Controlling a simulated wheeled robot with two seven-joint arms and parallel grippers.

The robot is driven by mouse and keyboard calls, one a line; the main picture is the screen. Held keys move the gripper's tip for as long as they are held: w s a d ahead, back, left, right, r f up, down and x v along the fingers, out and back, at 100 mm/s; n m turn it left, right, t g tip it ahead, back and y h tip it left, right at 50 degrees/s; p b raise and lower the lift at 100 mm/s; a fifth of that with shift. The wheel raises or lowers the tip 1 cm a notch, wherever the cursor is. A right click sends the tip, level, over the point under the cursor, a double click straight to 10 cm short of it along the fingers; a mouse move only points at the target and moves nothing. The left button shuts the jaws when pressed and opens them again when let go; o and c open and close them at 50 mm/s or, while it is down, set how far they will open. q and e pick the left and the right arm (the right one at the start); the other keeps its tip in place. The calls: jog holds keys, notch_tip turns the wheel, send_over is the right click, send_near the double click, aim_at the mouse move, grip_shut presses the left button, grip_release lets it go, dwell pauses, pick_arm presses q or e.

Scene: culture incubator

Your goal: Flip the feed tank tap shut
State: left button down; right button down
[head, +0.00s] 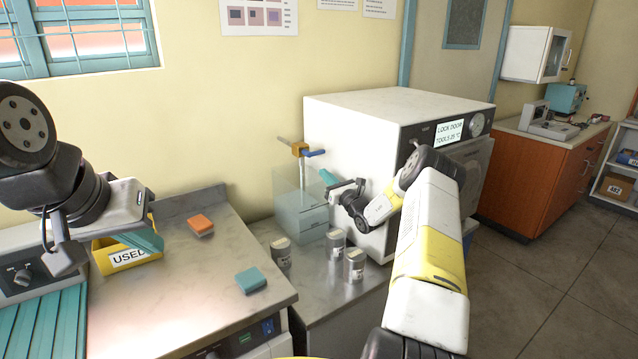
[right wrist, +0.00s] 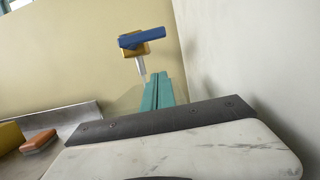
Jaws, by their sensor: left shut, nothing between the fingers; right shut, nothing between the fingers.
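The tap has a brass body (head: 299,149) and a blue lever (head: 315,153), which lies about level and points right in the head view. A pale spout hangs below it into the clear feed tank (head: 300,212). The right wrist view also shows the blue lever (right wrist: 146,38) and brass body (right wrist: 134,51), ahead of my fingers. My right gripper (head: 326,177) is shut and empty, its teal tips below and apart from the lever; they also show in the right wrist view (right wrist: 157,92). My left gripper (head: 143,240) is shut and empty, over the yellow bin.
A large white incubator (head: 352,115) stands close to the right of the tank. Several grey cans (head: 335,243) stand in front of the tank. The yellow USED bin (head: 108,265), an orange block (head: 200,224) and a teal block (head: 251,280) are on the left bench.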

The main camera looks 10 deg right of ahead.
aim_at(314, 152)
jog(key=shift+x, duration=1.1)
jog(key=r, duration=0.2)
jog(key=shift+s+d+r, duration=0.1)
jog(key=shift+s+r, duration=0.15)
jog(key=shift+r, duration=0.7)
